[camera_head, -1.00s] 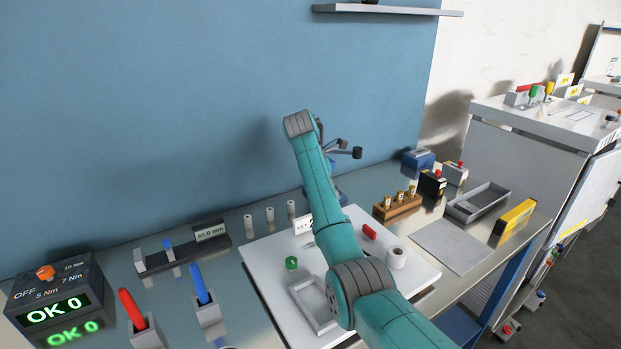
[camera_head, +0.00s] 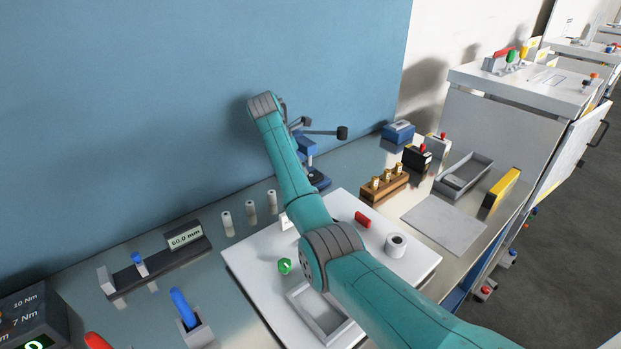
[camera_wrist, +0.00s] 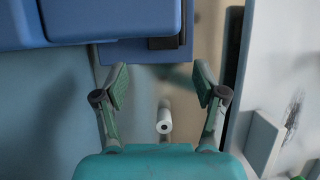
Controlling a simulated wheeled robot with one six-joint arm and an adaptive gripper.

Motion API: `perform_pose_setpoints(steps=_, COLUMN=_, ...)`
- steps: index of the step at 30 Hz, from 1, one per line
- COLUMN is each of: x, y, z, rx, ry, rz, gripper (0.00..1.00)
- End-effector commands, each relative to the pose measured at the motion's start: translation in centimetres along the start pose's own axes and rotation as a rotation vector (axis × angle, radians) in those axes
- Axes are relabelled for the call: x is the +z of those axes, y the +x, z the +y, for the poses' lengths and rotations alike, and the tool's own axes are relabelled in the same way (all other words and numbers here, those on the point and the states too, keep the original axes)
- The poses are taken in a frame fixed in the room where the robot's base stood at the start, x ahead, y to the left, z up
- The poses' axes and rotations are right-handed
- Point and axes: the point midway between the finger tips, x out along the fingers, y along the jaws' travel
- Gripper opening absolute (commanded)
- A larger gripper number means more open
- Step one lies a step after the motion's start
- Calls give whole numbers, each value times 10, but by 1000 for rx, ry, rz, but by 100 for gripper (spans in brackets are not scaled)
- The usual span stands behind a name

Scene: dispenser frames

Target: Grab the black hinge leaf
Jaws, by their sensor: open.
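I cannot make out the black hinge leaf for certain in either view. A small dark piece (camera_wrist: 163,43) shows under the blue body of the press in the wrist view, but I cannot tell what it is. My gripper (camera_wrist: 161,85) is open, with its two fingers apart and nothing between them. A pale cylinder (camera_wrist: 164,118) shows beyond and below the fingertips, apart from them. In the head view my arm hides the gripper, near the wall by the blue press (camera_head: 308,150).
The blue press body (camera_wrist: 110,20) fills the wrist view's top left. A white board (camera_head: 255,262) carries a grey tray (camera_head: 345,332), a green part (camera_head: 284,266), a red part (camera_head: 362,219) and a white roll (camera_head: 396,245). A wooden block (camera_head: 372,196) and grey bin (camera_head: 478,174) stand right.

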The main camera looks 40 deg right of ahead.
Motion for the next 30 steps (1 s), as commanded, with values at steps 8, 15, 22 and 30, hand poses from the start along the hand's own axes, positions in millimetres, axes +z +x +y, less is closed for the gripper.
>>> perform_pose_setpoints(steps=8, x=2, y=25, z=-4, rx=-2, ry=0, rz=1, gripper=71)
perform_pose_setpoints(steps=15, x=3, y=52, z=-4, rx=0, ry=1, rz=0, gripper=71)
perform_pose_setpoints(steps=22, x=3, y=53, z=-4, rx=1, ry=1, rz=-1, gripper=66)
perform_pose_setpoints(steps=30, x=3, y=53, z=-4, rx=1, ry=1, rz=-1, gripper=3)
